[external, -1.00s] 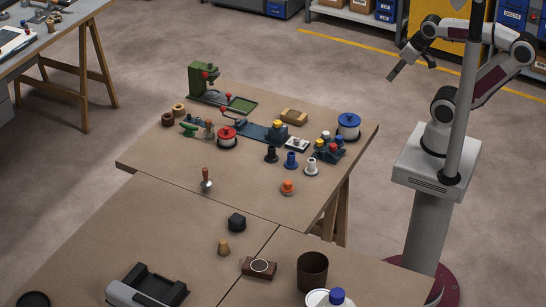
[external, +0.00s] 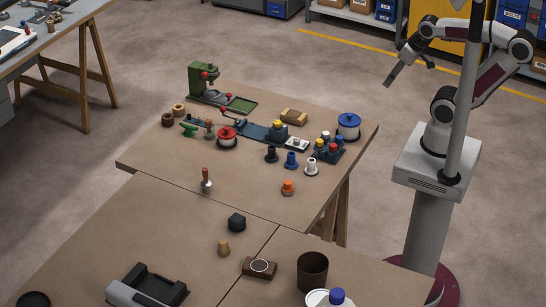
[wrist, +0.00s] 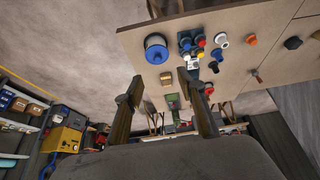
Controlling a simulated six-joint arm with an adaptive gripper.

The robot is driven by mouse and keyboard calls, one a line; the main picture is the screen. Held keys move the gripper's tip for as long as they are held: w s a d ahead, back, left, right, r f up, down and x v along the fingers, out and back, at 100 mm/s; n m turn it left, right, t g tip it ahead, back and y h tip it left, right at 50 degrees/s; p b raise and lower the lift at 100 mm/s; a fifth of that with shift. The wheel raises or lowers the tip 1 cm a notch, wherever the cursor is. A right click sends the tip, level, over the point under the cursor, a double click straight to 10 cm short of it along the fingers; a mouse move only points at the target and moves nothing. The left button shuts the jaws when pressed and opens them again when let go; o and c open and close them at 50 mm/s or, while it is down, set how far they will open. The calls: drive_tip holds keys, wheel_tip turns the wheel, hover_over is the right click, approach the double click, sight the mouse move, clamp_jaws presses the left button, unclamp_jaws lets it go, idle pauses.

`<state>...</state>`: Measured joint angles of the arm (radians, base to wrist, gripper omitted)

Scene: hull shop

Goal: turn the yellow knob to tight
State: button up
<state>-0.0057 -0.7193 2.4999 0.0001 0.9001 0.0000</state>
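A yellow knob (external: 277,123) sits on top of a dark blue fixture (external: 256,131) near the middle of the far table. Another yellow-topped piece (external: 320,143) stands in a blue holder (external: 331,155) to its right, among red, blue and white tops. The frames do not show any tight mark clearly. My gripper (external: 410,75) is in the air, to the right of and apart from the table. In the wrist view my gripper (wrist: 162,80) has its fingers spread, with nothing between them. The small coloured tops there partly overlap beyond the right finger.
A blue-topped spool (external: 348,128) stands near the table's right edge, and a red-topped spool (external: 227,138) left of the fixture. Black, blue and white pegs (external: 291,160) stand in front. A green press (external: 204,83) is at the back left.

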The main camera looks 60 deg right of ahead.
drive_tip(key=f, duration=0.1)
drive_tip(key=n+g+y, duration=0.2)
drive_tip(key=n+y, duration=0.1)
drive_tip(key=n, duration=0.6)
approach(278, 122)
drive_tip(key=shift+w+f, duration=0.2)
drive_tip(key=shift+f, duration=0.1)
drive_tip(key=shift+f, duration=0.1)
idle(0.4)
drive_tip(key=shift+x, duration=3.8)
